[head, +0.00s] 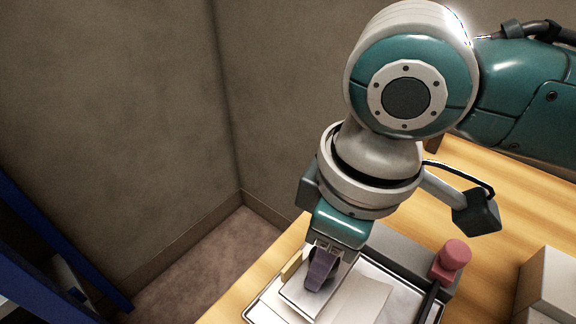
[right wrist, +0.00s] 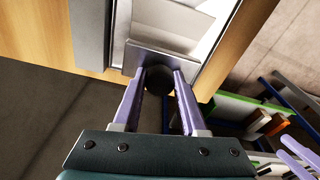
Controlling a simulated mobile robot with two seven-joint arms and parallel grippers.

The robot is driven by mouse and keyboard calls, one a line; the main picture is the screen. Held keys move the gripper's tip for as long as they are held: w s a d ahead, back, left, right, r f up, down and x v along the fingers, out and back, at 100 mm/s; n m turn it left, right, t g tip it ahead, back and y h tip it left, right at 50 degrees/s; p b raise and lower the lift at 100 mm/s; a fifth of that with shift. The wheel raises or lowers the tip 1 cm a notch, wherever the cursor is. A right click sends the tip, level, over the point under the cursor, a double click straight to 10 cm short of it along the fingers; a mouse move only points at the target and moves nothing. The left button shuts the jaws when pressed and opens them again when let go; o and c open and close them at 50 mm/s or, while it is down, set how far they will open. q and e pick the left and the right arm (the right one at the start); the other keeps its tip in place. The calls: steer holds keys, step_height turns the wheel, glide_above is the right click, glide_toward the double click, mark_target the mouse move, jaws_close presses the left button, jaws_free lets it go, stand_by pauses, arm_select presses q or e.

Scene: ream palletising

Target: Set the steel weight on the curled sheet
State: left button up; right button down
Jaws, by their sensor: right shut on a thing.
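My right gripper (head: 322,284) is shut on the dark round knob of the steel weight; its purple fingers flank the knob (right wrist: 159,80) in the right wrist view. The weight's flat grey plate (right wrist: 160,59) lies across the end of the white sheet. The curled sheet (head: 358,300) lies in a shallow tray (head: 262,307) at the table edge, and its raised part shows in the right wrist view (right wrist: 172,18). I cannot tell whether the plate touches the sheet. Purple fingers of my left gripper (right wrist: 282,147) show apart at the lower right of that view.
A grey block (head: 398,256) and a red knob (head: 455,254) stand behind the tray. White boxes (head: 548,286) sit on the wooden table (head: 500,215) at the right. A blue frame (head: 55,235) stands at the left, beyond open floor. Bare wood lies behind the block.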

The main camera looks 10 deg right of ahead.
steer(key=shift+f+b, duration=0.35)
steer(key=shift+f, duration=1.65)
steer(key=shift+f, duration=0.1)
steer(key=shift+c, duration=2.3)
jaws_free()
